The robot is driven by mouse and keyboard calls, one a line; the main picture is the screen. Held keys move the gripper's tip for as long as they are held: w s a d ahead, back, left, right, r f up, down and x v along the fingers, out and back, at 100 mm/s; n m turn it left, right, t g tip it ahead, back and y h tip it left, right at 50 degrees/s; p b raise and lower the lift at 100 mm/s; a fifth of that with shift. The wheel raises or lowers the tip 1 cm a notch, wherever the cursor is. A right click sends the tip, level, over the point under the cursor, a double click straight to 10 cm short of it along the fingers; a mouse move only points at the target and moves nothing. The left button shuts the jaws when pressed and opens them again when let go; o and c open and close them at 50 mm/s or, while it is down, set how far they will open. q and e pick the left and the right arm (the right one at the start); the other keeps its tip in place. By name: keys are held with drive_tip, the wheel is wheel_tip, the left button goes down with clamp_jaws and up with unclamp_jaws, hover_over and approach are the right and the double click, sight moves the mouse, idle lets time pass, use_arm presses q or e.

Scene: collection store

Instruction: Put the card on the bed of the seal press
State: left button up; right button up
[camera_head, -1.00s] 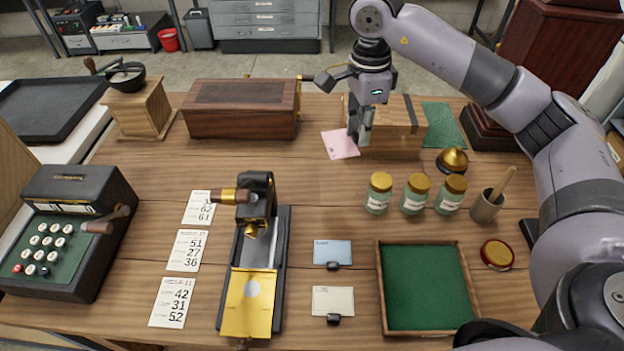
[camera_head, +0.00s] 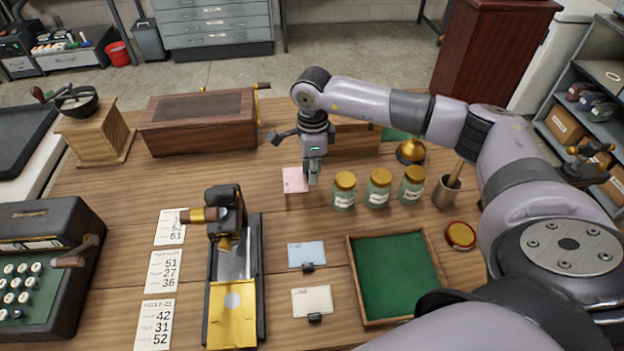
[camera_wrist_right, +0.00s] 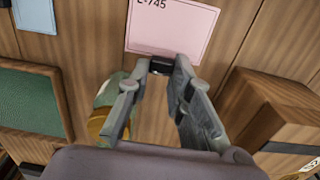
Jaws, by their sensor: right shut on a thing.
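My right gripper (camera_head: 312,178) is shut on the black tab at one edge of a pink card (camera_head: 294,180). It holds the card above the table, left of the jars. In the right wrist view the pink card (camera_wrist_right: 172,28) shows printed text ending in 745, with the fingers (camera_wrist_right: 165,72) at its tab. The seal press (camera_head: 226,212) stands to the front left, apart from the card. Its long base has a grey strip under the head and a gold plate (camera_head: 230,328) with a pale round spot at the front; no card lies there. My left gripper is not in view.
A blue card (camera_head: 306,252) and a cream card (camera_head: 311,299) with black tabs lie between the press and a green-lined tray (camera_head: 396,275). Several number sheets (camera_head: 164,271) lie left of the press. Three jars (camera_head: 379,190) stand right of the gripper. A wooden box (camera_head: 200,135) is behind.

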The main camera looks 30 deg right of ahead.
sight(312, 192)
drive_tip(key=shift+f+p, duration=0.4)
drive_tip(key=shift+f, duration=2.1)
drive_tip(key=shift+f, duration=0.1)
drive_tip(key=shift+f, duration=0.15)
drive_tip(key=o, duration=0.8)
